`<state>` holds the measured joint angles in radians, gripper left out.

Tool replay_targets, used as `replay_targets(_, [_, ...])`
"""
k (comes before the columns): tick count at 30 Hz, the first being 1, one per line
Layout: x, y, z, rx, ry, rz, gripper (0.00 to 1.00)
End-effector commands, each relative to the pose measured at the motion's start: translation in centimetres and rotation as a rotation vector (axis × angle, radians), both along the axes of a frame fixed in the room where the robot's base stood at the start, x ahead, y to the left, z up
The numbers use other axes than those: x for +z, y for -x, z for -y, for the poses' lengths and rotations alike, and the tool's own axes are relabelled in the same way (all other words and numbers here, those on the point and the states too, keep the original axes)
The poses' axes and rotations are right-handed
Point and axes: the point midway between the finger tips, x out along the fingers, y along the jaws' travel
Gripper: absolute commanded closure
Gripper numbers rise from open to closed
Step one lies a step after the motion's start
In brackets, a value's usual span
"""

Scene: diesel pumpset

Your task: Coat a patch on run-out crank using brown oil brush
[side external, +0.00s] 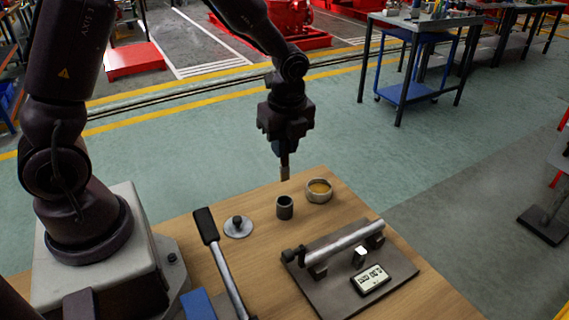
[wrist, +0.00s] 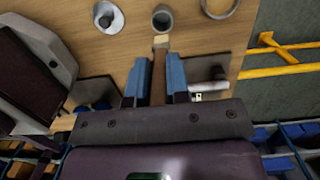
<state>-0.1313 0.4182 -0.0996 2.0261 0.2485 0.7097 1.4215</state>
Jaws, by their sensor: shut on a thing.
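My gripper (side external: 283,147) is shut on the oil brush (side external: 285,168), which hangs upright below it, bristles down. In the wrist view, the brush handle (wrist: 159,85) sits between the blue fingers (wrist: 159,78), and its pale tip points toward the dark cup (wrist: 162,19). In the side view the brush is above and near the dark cup (side external: 284,208); contact cannot be told.
A digital gauge (side external: 371,280) lies on the plate. A black-handled lever (side external: 222,258) and a knobbed disc (side external: 238,228) lie left of it on the wooden table (side external: 185,236).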

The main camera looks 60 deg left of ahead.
Motion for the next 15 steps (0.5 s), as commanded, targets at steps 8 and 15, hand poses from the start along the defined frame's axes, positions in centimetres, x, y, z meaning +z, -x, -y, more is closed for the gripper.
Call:
replay_targets(8, [-0.03,-0.01,0.01,0.000,0.000,0.000,1.00])
replay_targets(15, [-0.72,0.15,-0.13,0.005,0.003,-0.018,1.00])
